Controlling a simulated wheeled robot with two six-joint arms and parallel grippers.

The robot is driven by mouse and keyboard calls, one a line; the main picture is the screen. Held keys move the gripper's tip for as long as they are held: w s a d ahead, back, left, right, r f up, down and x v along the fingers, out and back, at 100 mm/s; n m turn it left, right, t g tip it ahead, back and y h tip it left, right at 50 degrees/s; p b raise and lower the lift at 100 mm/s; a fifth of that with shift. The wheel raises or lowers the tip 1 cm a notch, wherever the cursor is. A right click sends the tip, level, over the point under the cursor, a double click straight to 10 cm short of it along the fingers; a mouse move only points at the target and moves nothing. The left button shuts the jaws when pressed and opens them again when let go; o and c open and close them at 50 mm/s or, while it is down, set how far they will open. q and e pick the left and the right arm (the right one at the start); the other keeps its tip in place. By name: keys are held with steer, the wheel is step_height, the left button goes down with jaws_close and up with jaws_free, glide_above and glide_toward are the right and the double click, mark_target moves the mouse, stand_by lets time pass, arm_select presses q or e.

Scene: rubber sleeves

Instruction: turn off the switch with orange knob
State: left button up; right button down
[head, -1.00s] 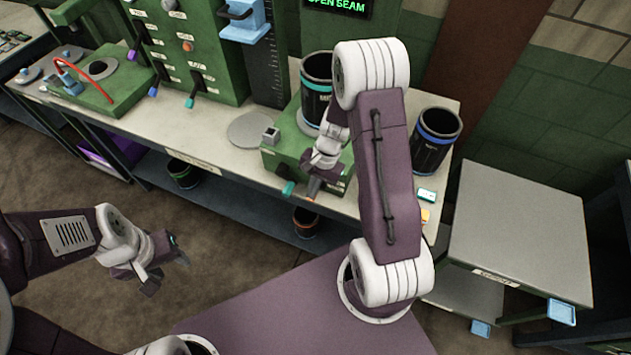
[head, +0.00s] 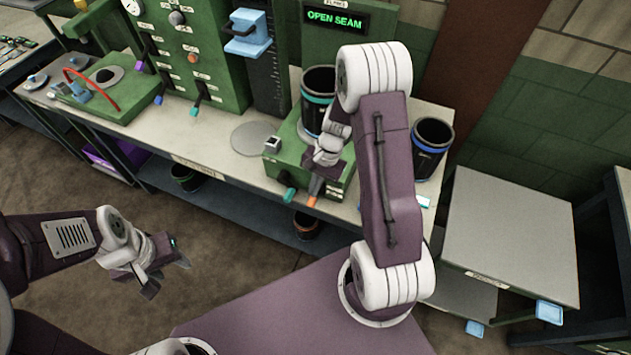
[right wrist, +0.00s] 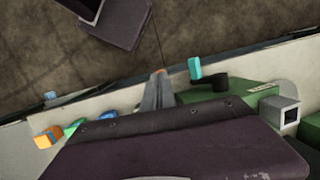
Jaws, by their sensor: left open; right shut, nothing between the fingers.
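The orange knob (head: 312,201) is on the front of a low green box (head: 285,152) on the bench, beside a teal knob (head: 289,195). My right gripper (head: 318,186) is shut and empty, right at the orange knob. In the right wrist view an orange tip (right wrist: 158,71) shows just past the fingers (right wrist: 158,92), with the teal knob (right wrist: 195,67) to the right. I cannot tell whether they touch. The switch's base is hidden by the gripper. My left gripper (head: 168,275) is open and empty over the floor, away from the bench.
A dark can (head: 317,88) stands on the green box, and another can (head: 432,140) stands to its right. A tall green panel (head: 205,75) with several knobs and levers is at the back left. A grey table (head: 508,235) stands at the right.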

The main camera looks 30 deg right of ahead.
arm_select(q)
steer(key=shift+s+f+b, duration=0.3)
steer(key=shift+f+b, duration=0.15)
steer(key=shift+f, duration=0.2)
arm_select(e)
steer(key=s+a+r, duration=0.1)
steer(key=s+r, duration=0.2)
steer(key=r, duration=0.5)
steer(key=shift+s+a+r, duration=0.25)
steer(key=shift+s, duration=0.1)
arm_select(q)
steer(key=shift+w, duration=0.15)
arm_select(e)
steer(key=shift+w+f, duration=0.1)
steer(key=shift+w, duration=0.1)
